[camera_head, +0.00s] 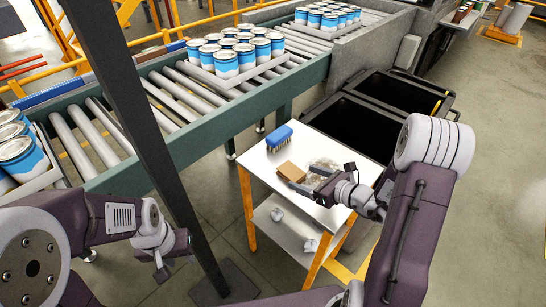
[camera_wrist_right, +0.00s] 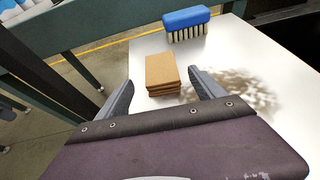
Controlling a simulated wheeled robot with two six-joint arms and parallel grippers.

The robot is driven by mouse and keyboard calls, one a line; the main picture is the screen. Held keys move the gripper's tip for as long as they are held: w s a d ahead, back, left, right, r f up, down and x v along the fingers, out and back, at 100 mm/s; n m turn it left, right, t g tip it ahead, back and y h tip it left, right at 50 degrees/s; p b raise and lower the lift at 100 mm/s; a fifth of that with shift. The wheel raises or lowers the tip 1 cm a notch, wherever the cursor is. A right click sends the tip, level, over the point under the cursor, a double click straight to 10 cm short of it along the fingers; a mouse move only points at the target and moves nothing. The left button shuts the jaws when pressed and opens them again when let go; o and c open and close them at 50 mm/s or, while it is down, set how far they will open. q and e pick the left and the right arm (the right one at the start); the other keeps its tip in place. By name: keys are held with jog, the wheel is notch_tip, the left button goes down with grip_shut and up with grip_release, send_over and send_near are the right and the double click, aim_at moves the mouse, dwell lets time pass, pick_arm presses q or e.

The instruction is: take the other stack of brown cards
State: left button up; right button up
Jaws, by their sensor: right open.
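A small stack of brown cards (camera_head: 291,171) lies on the white-topped side table; it also shows in the right wrist view (camera_wrist_right: 161,70). It is the only brown stack I can make out. My right gripper (camera_head: 305,179) is open and empty, just to the right of the stack in the head view. In the right wrist view its fingers (camera_wrist_right: 161,78) stand apart, one on each side of the near part of the stack; I cannot tell their height above the table. My left gripper (camera_head: 163,270) hangs low by the dark post, too small to read its jaws.
A blue brush (camera_head: 279,137) lies behind the stack on the table (camera_head: 256,161). A greyish-brown dirty patch (camera_wrist_right: 240,90) lies right of the stack. White crumpled bits (camera_head: 277,214) lie on the lower shelf. A roller conveyor (camera_head: 185,95) carries trays of blue-and-white cans. Black bins (camera_head: 355,128) stand behind.

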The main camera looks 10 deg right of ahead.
aim_at(292, 171)
jog(key=shift+s+d+r, duration=0.1)
jog(key=shift+d+r, duration=0.05)
jog(key=shift+d, duration=0.1)
jog(key=shift+a, duration=0.1)
jog(key=x, duration=0.2)
jog(key=shift+w+a+f, duration=0.15)
jog(key=shift+w+f, duration=0.1)
jog(key=shift+w+a, duration=0.1)
jog(key=shift+w, duration=0.1)
jog(key=shift+w+a+f, duration=0.1)
jog(key=shift+w+a, duration=0.1)
jog(key=shift+w, duration=0.05)
jog(key=x, duration=0.3)
jog(key=shift+w+a, duration=0.25)
jog(key=shift+w, duration=0.1)
jog(key=shift+w+a, duration=0.1)
jog(key=shift+w, duration=0.1)
pick_arm(q)
jog(key=shift+s+d+r, duration=0.2)
jog(key=shift+s+d, duration=0.2)
jog(key=shift+s, duration=0.25)
pick_arm(e)
jog(key=shift+s, duration=0.1)
jog(key=shift+c, duration=0.4)
